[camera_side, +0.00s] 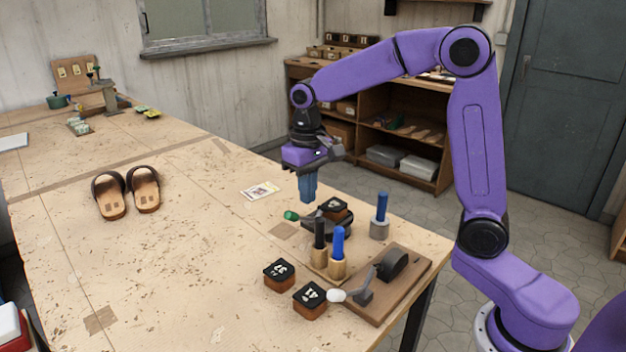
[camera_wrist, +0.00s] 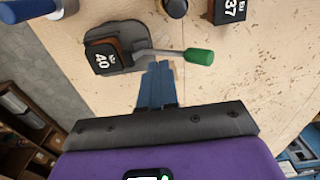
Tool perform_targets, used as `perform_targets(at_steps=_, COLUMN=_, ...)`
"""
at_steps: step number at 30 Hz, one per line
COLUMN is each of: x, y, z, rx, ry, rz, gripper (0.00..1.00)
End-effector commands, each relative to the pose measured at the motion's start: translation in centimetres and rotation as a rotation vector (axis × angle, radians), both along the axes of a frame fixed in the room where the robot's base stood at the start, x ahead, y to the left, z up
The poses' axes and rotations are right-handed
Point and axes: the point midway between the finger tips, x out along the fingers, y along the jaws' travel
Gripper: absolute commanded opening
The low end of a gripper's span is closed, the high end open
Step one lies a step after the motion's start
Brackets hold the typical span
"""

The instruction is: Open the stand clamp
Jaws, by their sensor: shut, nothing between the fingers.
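A dark clamp stand (camera_side: 342,229) rests on the bench near its right edge; it also shows in the wrist view (camera_wrist: 128,40). Its grey lever (camera_wrist: 160,53) ends in a green handle (camera_wrist: 199,57), which also shows in the side view (camera_side: 291,215). A brown block with a dark top marked 40 (camera_wrist: 102,57) sits at the stand. My gripper (camera_side: 308,195) points down with blue fingers shut and empty. In the wrist view its fingertips (camera_wrist: 159,66) appear beside the lever, between stand and handle. I cannot tell whether they touch it.
Blue-handled tools (camera_side: 381,210) (camera_side: 338,245) and a black-handled tool (camera_side: 319,235) stand near the clamp. Two numbered blocks (camera_side: 279,275) (camera_side: 309,300) and a wooden board (camera_side: 407,290) with a white-knobbed lever (camera_side: 338,295) lie in front. Sandals (camera_side: 112,197) lie left; the bench between is mostly clear.

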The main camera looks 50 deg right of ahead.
Motion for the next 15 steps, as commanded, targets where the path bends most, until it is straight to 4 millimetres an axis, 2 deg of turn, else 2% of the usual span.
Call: perform_targets(at_steps=15, x=0.0, y=-0.7, z=4.5, rx=0.001, ry=-0.003, rz=0.0, gripper=0.0)
